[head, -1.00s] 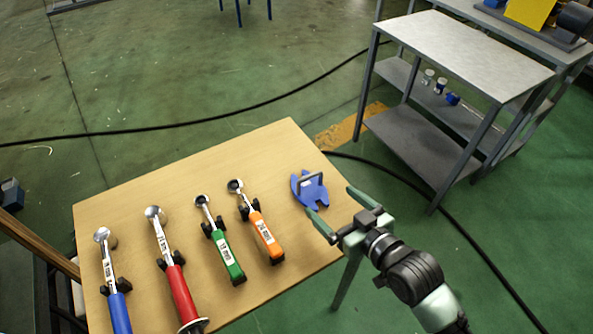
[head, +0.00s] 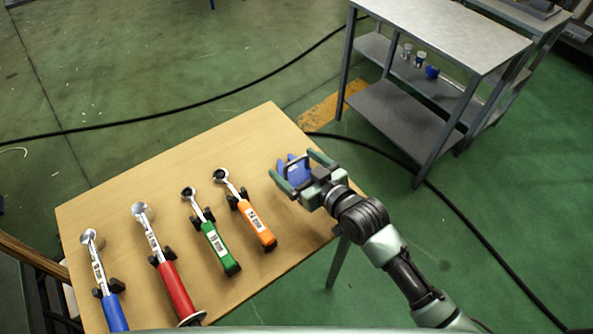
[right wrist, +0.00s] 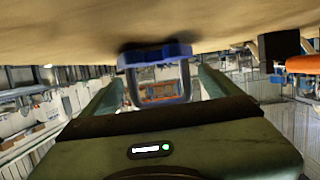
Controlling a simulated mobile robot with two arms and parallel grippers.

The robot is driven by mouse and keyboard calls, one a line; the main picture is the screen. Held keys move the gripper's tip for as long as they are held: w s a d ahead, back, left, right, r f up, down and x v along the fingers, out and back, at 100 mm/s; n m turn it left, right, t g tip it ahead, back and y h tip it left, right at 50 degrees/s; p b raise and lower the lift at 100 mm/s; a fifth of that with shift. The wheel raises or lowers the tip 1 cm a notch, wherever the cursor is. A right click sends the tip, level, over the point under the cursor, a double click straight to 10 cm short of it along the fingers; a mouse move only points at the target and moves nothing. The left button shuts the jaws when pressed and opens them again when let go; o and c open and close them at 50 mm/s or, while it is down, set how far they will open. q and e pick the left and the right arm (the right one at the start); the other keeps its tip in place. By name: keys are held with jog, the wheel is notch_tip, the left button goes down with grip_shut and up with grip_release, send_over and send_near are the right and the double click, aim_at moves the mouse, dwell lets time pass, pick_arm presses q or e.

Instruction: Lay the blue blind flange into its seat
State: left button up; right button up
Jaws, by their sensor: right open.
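The blue blind flange (head: 291,172) lies at the right end of the wooden table, partly hidden by my right gripper. A grey handle stands up from it. My right gripper (head: 297,170) is open, with one finger on each side of the handle. In the right wrist view the flange (right wrist: 155,55) shows at the table surface and its handle (right wrist: 186,82) hangs into the space between the open fingers (right wrist: 165,85). The fingers do not look closed on it. The flange's seat cannot be made out. My left gripper is not in view.
On the wooden table (head: 130,205) lie torque wrenches with orange (head: 256,223), green (head: 220,248), red (head: 177,290) and blue (head: 114,313) handles. A grey shelved bench (head: 455,35) stands behind right, with small containers on its shelf. A black cable crosses the floor.

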jog(key=c, duration=1.8)
jog(key=shift+w+r, duration=0.1)
grip_shut()
